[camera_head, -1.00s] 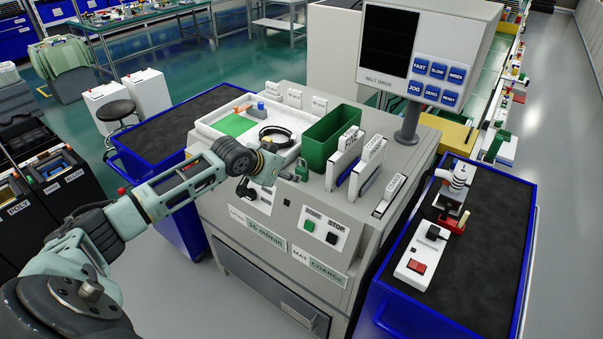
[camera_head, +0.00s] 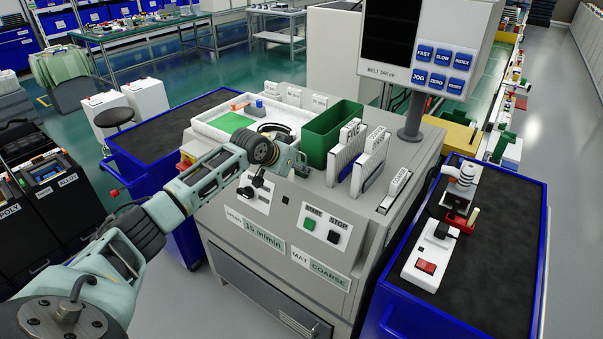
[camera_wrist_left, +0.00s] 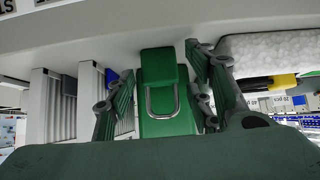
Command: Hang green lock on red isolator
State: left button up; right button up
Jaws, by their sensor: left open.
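The green lock (camera_wrist_left: 158,68) has a grey metal shackle. In the left wrist view it sits between the two fingers of my left gripper (camera_wrist_left: 160,85), which is open with gaps beside the lock. In the head view my left gripper (camera_head: 297,163) is at the front edge of the machine top, by the green bin, and mostly hides the lock. A red and yellow fitting (camera_head: 186,159) is on the machine's left side, partly behind my arm; I cannot tell whether it is the red isolator. My right gripper is not in view.
The green bin (camera_head: 322,152) and a white tray (camera_head: 211,125) stand on the machine top. White upright plates (camera_head: 370,160) are to the right. The right blue cart (camera_head: 520,255) holds a white box with a red switch (camera_head: 427,267) and a red-handled device (camera_head: 472,217).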

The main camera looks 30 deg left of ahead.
pick_arm(q)
jog(key=shift+w+f, duration=0.15)
jog(key=shift+w, duration=0.05)
jog(key=c, duration=0.8)
notch_tip(320, 180, up, 10)
jog(key=p, duration=0.9)
jog(key=shift+c, duration=0.2)
